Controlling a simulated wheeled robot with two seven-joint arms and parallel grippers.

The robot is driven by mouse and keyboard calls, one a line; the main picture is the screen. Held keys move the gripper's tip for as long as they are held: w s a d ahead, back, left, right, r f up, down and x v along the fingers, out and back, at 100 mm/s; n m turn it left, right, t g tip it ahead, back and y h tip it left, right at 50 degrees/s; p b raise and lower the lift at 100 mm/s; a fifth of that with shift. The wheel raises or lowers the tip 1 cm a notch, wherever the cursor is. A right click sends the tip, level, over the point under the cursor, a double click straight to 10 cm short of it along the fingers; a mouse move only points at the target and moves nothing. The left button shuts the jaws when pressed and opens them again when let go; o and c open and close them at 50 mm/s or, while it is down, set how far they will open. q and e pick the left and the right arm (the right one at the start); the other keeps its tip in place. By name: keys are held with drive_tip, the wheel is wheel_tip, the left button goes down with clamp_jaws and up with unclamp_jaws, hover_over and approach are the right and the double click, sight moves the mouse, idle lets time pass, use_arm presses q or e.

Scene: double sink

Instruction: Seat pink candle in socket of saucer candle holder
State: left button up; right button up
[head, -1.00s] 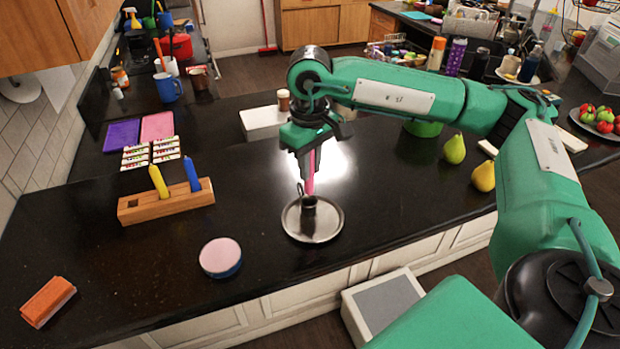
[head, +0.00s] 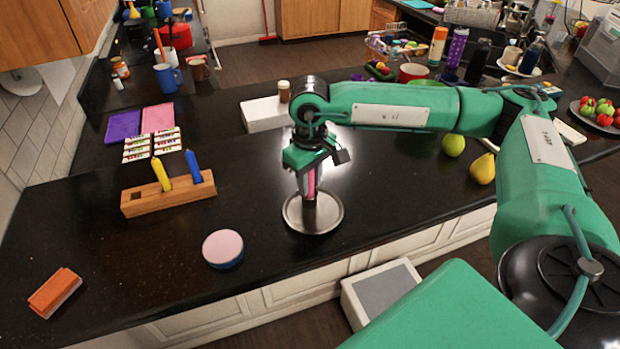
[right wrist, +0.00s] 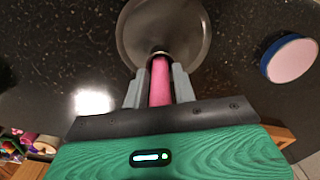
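The pink candle (head: 311,181) stands upright over the middle of the round metal saucer candle holder (head: 325,222). In the right wrist view the candle (right wrist: 160,82) runs between my two grey fingers to the socket in the centre of the saucer (right wrist: 190,32). Its lower end appears to be in the socket, but the depth is hard to tell. My right gripper (head: 308,188) points down over the holder, and its fingers (right wrist: 159,85) appear shut on the candle. My left gripper is in neither view.
A wooden block (head: 140,201) holds a yellow candle (head: 161,175) and a blue candle (head: 193,168) at left. A pink-topped round tin (head: 223,247) lies left of the saucer, near the counter's front edge. An orange block (head: 55,292) lies far left. Counter between them is clear.

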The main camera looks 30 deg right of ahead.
drive_tip(key=shift+o, duration=0.9)
drive_tip(key=shift+r, duration=0.4)
wheel_tip(320, 180, up, 11)
drive_tip(key=b, duration=0.4)
drive_tip(key=shift+f, duration=0.1)
drive_tip(key=shift+r, duration=0.4)
